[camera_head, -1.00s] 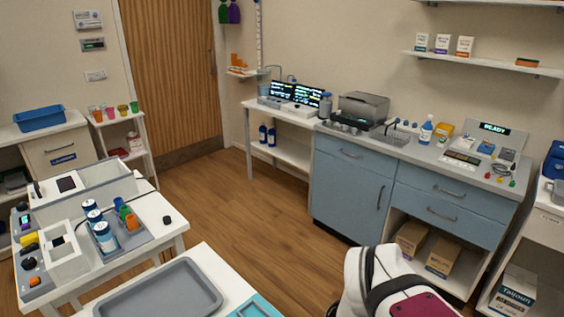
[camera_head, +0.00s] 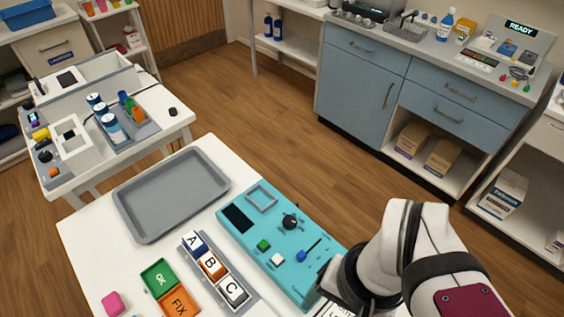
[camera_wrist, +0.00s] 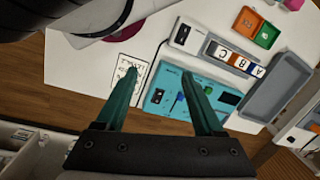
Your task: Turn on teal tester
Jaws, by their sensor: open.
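The teal tester (camera_head: 262,228) lies on the white table in the head view. Its screen (camera_head: 238,218) is dark. It carries a black knob (camera_head: 290,221), a green button (camera_head: 263,245), a white button (camera_head: 277,260) and a blue lever (camera_head: 301,256). An empty square frame (camera_head: 262,197) is at its far end. In the wrist view the tester (camera_wrist: 170,76) lies beyond my gripper (camera_wrist: 161,72), whose two teal fingers are apart with nothing held between them. The right finger hides part of the tester. In the head view my arm covers the tester's near right end.
A grey tray (camera_head: 172,190) is empty. A rack (camera_head: 213,272) holds blocks A, B and C. Green OK (camera_head: 158,277) and orange FIX (camera_head: 178,304) pieces and a pink block (camera_head: 112,302) lie nearby. A printed card (camera_wrist: 128,70) lies beside the tester.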

